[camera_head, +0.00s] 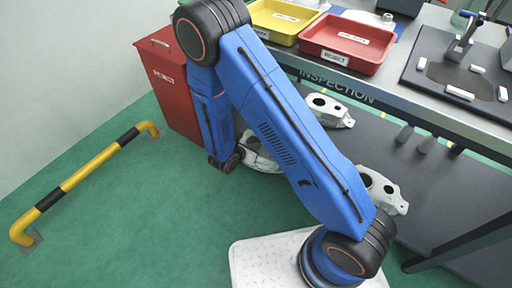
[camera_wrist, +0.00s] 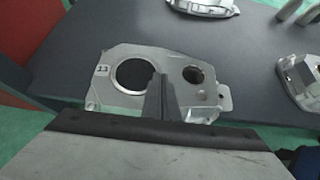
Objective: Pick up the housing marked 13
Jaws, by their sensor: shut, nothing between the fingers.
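The housing marked 13 (camera_wrist: 110,101) is a grey aluminium casting with one large and one smaller round hole. It lies on the dark lower shelf, and its number label shows at its left end in the wrist view. My gripper (camera_wrist: 160,90) is shut and empty, its fingers in front of the housing between the two holes. I cannot tell whether they touch it. In the head view a casting (camera_head: 262,164), apparently the same one, shows partly behind my blue arm at the shelf's left end; the gripper is not clearly seen there.
Two other castings, one further back (camera_head: 339,120) and one to the right (camera_head: 389,193), lie on the same shelf (camera_head: 365,139). A red cabinet (camera_head: 163,85) stands left. Above is the inspection bench with yellow (camera_head: 278,38) and red (camera_head: 330,61) trays. A yellow-black rail (camera_head: 80,183) stands on the floor.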

